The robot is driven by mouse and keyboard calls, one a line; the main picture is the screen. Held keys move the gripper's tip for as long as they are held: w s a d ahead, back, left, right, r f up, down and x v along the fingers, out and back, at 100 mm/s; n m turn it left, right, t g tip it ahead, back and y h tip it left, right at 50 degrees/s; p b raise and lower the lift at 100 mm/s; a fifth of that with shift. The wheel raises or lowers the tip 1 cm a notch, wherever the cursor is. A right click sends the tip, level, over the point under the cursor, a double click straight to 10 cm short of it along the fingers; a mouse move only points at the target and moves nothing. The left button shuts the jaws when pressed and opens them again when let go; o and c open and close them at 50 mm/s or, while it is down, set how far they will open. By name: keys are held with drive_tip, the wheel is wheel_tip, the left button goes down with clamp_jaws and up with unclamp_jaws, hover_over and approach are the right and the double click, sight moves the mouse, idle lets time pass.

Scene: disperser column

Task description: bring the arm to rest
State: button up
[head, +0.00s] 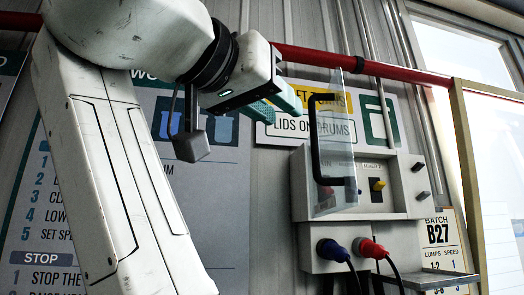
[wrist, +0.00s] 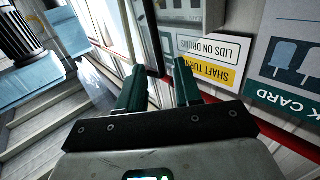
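My gripper (head: 286,110) is raised in front of the wall signs, up and left of the control box (head: 399,190). Its two teal fingers stand apart. The wrist view shows the open gap (wrist: 158,68) with nothing between the fingers. My white arm fills the left of the head view and partly covers the work card. The gripper appears apart from the box and its clear cover (head: 336,172), though the depth between them is hard to tell.
The clear cover has a black handle (head: 316,140) and stands out from the box. A red pipe (head: 400,73) crosses the wall; a shelf (head: 438,279) juts out lower right.

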drive_tip(key=shift+w+f, duration=0.1)
